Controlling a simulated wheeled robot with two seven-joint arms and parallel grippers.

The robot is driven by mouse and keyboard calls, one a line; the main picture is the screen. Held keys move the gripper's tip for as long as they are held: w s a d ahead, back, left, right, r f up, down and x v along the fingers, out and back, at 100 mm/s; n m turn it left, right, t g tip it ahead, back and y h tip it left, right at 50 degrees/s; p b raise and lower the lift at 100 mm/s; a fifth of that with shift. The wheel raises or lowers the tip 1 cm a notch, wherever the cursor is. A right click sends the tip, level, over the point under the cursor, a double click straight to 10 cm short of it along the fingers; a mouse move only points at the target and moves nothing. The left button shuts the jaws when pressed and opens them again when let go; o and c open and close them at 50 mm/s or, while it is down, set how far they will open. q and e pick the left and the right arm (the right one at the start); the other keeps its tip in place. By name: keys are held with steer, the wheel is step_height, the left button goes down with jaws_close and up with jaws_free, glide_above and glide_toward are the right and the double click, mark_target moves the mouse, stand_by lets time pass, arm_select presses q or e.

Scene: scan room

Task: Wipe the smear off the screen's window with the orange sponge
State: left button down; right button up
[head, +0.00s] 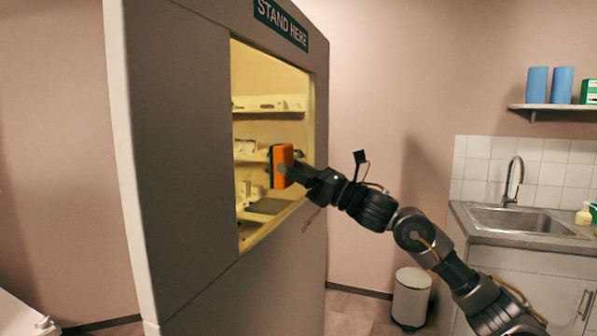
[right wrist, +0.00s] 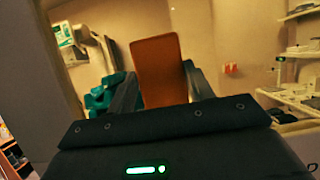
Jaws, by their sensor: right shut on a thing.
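The orange sponge (head: 281,163), with a dark green-black edge on its left side, is in front of the yellow-tinted window (head: 268,84) of the tall grey screen (head: 183,130). My right gripper (head: 291,173) is shut on the sponge and holds it upright at about mid-height of the window. In the right wrist view the sponge (right wrist: 157,70) stands between the two dark fingers. I cannot tell whether the sponge touches the pane. I cannot make out a smear; the sponge and gripper cover part of the window. My left gripper is not in view.
Shelves with small items (head: 270,106) show through the window. A "STAND HERE" sign (head: 281,22) is above it. To the right are a counter with a sink (head: 520,219), a wall shelf with blue rolls (head: 537,85) and a white bin (head: 411,297).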

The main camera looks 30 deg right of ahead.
steer(key=shift+s+a, duration=0.7)
steer(key=shift+a, duration=0.1)
steer(key=shift+r, duration=0.1)
steer(key=shift+r+p, duration=0.3)
steer(key=shift+r, duration=0.45)
steer(key=shift+w+d, duration=1.2)
steer(key=shift+d, duration=0.15)
steer(key=shift+w+d, duration=1.25)
steer(key=shift+d, duration=0.1)
steer(key=shift+w+d+p, duration=0.8)
steer(key=shift+w+d, duration=0.4)
steer(key=shift+d, duration=0.15)
